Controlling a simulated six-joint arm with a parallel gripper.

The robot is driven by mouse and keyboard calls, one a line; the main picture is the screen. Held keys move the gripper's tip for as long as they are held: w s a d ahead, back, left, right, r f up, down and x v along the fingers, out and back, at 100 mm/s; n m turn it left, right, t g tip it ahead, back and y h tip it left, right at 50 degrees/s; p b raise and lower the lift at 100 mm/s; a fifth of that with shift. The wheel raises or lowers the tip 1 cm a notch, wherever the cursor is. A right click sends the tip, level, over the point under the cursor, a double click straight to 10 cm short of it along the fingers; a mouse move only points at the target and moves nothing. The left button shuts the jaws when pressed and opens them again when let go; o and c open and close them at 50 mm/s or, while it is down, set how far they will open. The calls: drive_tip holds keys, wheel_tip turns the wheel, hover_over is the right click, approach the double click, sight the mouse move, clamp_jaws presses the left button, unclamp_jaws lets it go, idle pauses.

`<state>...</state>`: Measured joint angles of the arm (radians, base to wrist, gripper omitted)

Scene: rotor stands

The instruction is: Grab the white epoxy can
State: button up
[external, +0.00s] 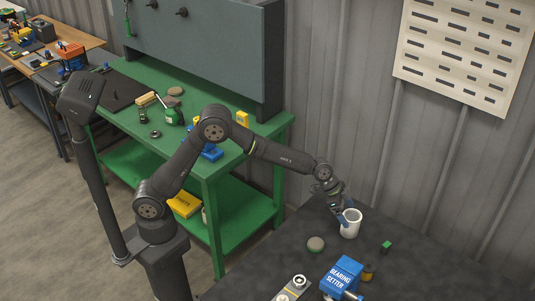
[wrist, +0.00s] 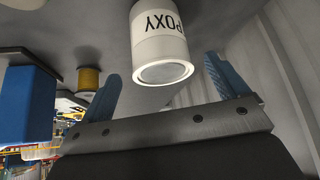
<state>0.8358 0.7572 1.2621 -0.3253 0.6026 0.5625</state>
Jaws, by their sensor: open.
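The white epoxy can (external: 351,224) stands upright on the dark table, near the wall. In the wrist view the can (wrist: 160,45) shows upside down, with dark "EPOXY" lettering and its round grey top end towards me. My gripper (external: 345,212) is at the can, with its blue fingers spread. In the wrist view my gripper (wrist: 161,82) has one finger on each side of the can's line, with visible gaps. The fingers do not grip the can. In the external view the wrist and fingers partly cover the can's left side.
On the dark table (external: 400,258), a blue bearing setter (external: 342,277) stands in front of the can. A gold spool (external: 368,272), a green block (external: 386,247) and a grey-green round piece (external: 316,244) lie nearby. The corrugated wall (external: 440,190) rises behind.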

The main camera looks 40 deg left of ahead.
drive_tip(key=x, duration=0.5)
drive_tip(key=shift+a, duration=0.15)
drive_tip(key=shift+c, duration=0.4)
drive_tip(key=c, duration=1.3)
drive_tip(key=shift+o, duration=0.2)
drive_tip(key=shift+r, duration=0.2)
